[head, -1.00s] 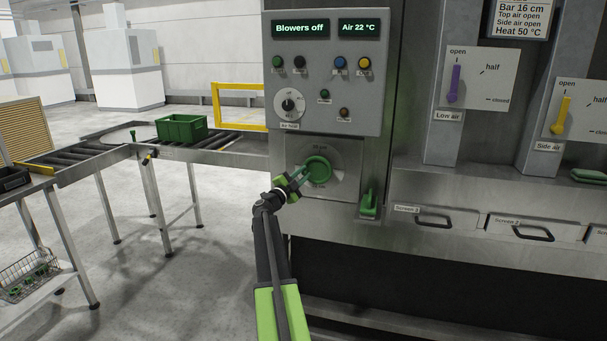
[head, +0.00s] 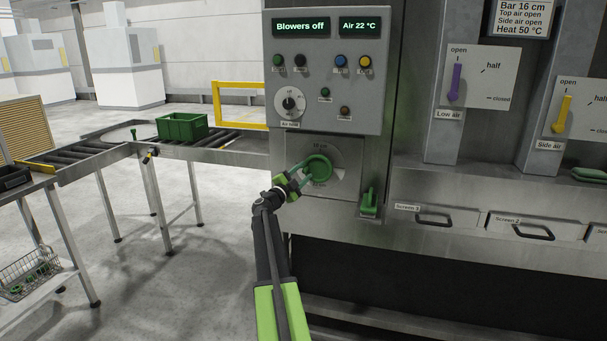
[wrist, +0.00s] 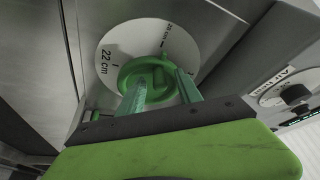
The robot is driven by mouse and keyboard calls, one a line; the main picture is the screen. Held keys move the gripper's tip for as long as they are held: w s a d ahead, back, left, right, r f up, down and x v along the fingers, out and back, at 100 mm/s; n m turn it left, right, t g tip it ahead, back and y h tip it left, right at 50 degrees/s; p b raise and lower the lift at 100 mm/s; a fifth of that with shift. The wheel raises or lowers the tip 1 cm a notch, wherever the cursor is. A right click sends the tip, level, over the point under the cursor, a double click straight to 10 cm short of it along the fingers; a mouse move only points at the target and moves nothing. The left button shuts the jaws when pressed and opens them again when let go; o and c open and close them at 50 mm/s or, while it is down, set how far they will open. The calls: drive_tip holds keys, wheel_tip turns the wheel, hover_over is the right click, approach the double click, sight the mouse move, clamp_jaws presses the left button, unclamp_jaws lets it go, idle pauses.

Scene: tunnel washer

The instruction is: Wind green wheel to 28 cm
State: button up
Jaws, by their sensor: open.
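The green wheel (head: 319,170) is mounted on a pale round dial (head: 345,162) on the machine panel, below the control box. In the wrist view, the wheel (wrist: 150,72) lies ahead of my gripper (wrist: 162,82). The two green fingers are apart, one on either side of the wheel's near part; I cannot tell whether they touch it. In the head view, my gripper (head: 297,179) is at the wheel's left edge.
The control box (head: 325,110) with buttons and an air knob is just above the wheel. A green lever (head: 369,202) is close by at lower right. A sign (head: 521,18) reads Bar 16 cm. A roller conveyor (head: 235,143) with a green crate (head: 181,127) is at left.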

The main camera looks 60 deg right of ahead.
drive_tip(key=b+v, duration=0.3)
drive_tip(key=v, duration=1.4)
drive_tip(key=shift+f, duration=0.1)
